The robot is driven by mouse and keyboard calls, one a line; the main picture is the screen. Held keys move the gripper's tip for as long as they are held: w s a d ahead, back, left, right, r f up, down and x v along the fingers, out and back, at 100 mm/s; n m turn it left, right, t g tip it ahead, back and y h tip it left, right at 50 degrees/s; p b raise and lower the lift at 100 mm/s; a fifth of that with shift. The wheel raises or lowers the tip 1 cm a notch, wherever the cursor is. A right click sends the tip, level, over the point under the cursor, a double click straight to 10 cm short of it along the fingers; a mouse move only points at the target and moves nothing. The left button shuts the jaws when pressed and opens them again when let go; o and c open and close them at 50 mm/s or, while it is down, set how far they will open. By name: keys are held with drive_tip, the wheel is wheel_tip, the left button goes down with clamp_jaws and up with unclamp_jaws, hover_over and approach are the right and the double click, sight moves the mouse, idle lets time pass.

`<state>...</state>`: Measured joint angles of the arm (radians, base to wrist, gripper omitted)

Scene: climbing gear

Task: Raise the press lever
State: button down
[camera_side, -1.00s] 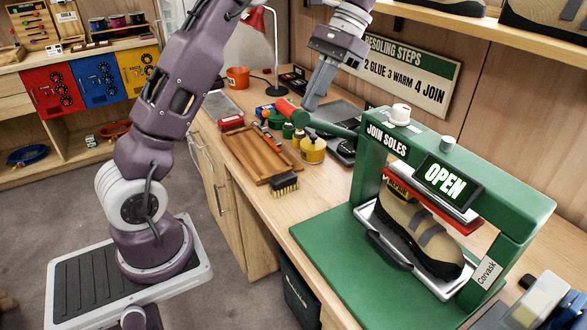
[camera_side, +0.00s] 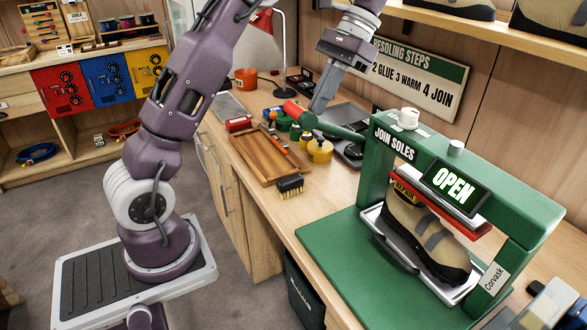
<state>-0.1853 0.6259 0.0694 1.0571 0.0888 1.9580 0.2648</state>
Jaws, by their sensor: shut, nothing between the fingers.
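The green press (camera_side: 382,165), labelled JOIN SOLES, stands on the bench with its display (camera_side: 453,187) reading OPEN. Its lever (camera_side: 340,129) is a green rod with a red grip (camera_side: 297,113), reaching out to the left from the press's back left side, close to level. My gripper (camera_side: 318,106) is shut and empty, pointing down just right of the red grip, at the rod. I cannot tell whether it touches the lever. A tan and black shoe (camera_side: 428,235) lies on the press's metal tray, under a red pad (camera_side: 480,228).
A wooden tray (camera_side: 262,158), a brush (camera_side: 290,185) and several small jars (camera_side: 319,150) lie left of the press, below the lever. A red lamp (camera_side: 264,20) and a RESOLING STEPS sign (camera_side: 420,77) are behind. The green base's front (camera_side: 345,262) is clear.

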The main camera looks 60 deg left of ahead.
drive_tip(key=w+f+x, duration=0.2)
drive_tip(key=w+x, duration=0.1)
drive_tip(key=x, duration=1.3)
drive_tip(key=w+v, duration=0.1)
drive_tip(key=v, duration=1)
drive_tip(key=s+d+r, duration=0.1)
drive_tip(key=s+d+r+t, duration=0.1)
drive_tip(key=s+r, duration=0.1)
drive_tip(key=s+d+r+t, duration=0.1)
drive_tip(key=shift+s+r, duration=0.25)
drive_tip(key=shift+r, duration=0.1)
drive_tip(key=s+d+t, duration=0.3)
drive_tip(key=s+t, duration=0.1)
drive_tip(key=s, duration=0.4)
drive_tip(key=s+d+r+t, duration=0.1)
drive_tip(key=s+d+t, duration=0.3)
drive_tip(key=s, duration=0.5)
drive_tip(key=shift+d+t, duration=0.15)
drive_tip(key=shift+t, duration=0.55)
drive_tip(key=shift+s, duration=0.1)
